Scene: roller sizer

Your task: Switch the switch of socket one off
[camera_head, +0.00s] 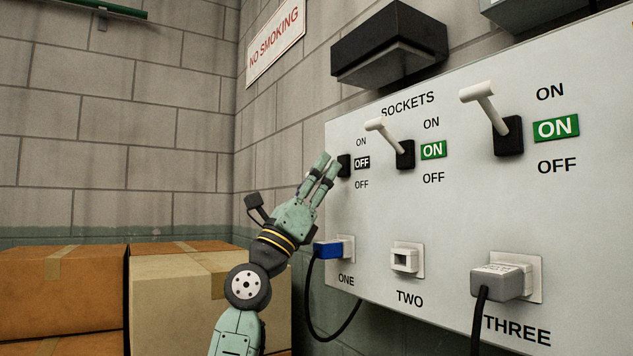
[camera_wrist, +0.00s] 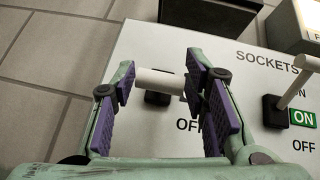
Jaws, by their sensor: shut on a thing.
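The switch of socket one has a black base (camera_head: 344,166) at the left of the white panel (camera_head: 445,205). Its white handle (camera_wrist: 160,83) shows in the wrist view, lying crosswise between the purple-padded fingers; in the head view my fingers hide it. The indicator (camera_head: 362,163) beside this switch is black and reads OFF. My gripper (camera_head: 328,163) is at this switch, with its fingers shut on the handle. It also shows in the wrist view (camera_wrist: 159,80). Below, a blue plug (camera_head: 327,250) sits in socket one.
The switches of socket two (camera_head: 404,153) and socket three (camera_head: 508,136) have raised handles and green ON indicators. Socket two (camera_head: 405,259) is empty; socket three holds a grey plug (camera_head: 497,281). A dark box (camera_head: 389,45) juts from the wall above. Cardboard boxes (camera_head: 60,290) stand at left.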

